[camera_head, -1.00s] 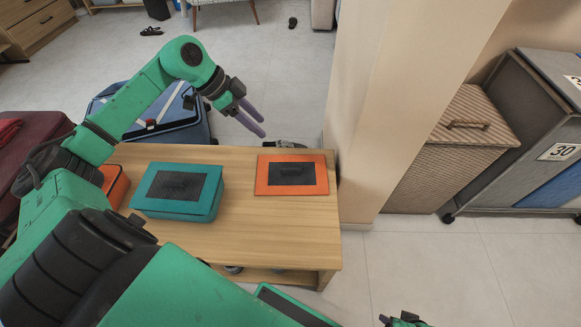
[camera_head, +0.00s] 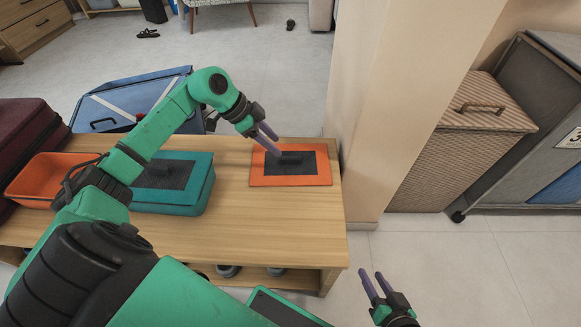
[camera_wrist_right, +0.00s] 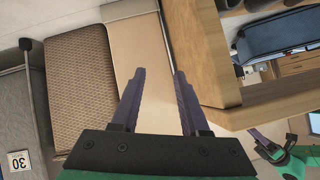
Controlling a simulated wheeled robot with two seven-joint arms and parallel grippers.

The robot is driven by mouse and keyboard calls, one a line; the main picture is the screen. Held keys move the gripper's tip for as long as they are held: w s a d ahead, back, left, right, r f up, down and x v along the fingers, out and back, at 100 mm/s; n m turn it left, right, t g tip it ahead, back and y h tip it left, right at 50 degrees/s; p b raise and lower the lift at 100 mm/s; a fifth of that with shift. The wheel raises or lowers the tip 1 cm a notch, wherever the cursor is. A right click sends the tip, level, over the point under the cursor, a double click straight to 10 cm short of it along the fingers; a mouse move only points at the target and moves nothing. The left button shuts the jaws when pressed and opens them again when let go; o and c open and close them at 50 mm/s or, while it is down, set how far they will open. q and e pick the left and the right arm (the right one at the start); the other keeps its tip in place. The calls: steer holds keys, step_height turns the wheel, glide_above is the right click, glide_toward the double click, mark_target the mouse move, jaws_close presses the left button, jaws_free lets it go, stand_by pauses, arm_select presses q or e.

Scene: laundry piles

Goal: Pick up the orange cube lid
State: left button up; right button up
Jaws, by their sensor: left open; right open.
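The orange cube lid (camera_head: 262,172) lies flat on the wooden bench at its right end. It is a flat orange square with a dark grey centre panel and a dark handle. My left gripper (camera_head: 268,140) is open and empty, just over the lid's far left edge. Whether its fingertips touch the lid I cannot tell. My right gripper (camera_head: 377,286) is open and empty, low at the right, in front of the bench and over the floor. In the right wrist view its two purple fingers (camera_wrist_right: 158,95) stand apart with nothing between them.
A teal box (camera_head: 203,190) with a dark-panelled lid and an open orange bin (camera_head: 40,172) stand on the wooden bench (camera_head: 235,226). A blue suitcase (camera_head: 150,85) is behind. A wall pillar (camera_head: 385,100) and wicker hamper (camera_head: 455,140) are at the right.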

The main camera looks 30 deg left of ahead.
mark_target(289, 157)
arm_select(q)
steer(key=shift+x, duration=1.15)
steer(key=b+x, duration=0.2)
steer(key=x, duration=0.3)
steer(key=shift+s+d+b, duration=0.1)
steer(key=shift+d+b, duration=0.05)
steer(key=shift+b, duration=0.25)
steer(key=shift+r, duration=0.1)
arm_select(e)
steer(key=f+t, duration=0.1)
steer(key=a+f, duration=0.1)
steer(key=shift+s+a+f+m+t+y, duration=0.15)
steer(key=shift+a+f+m+t+y, duration=0.15)
steer(key=shift+f+m+t, duration=0.1)
arm_select(q)
jaws_close()
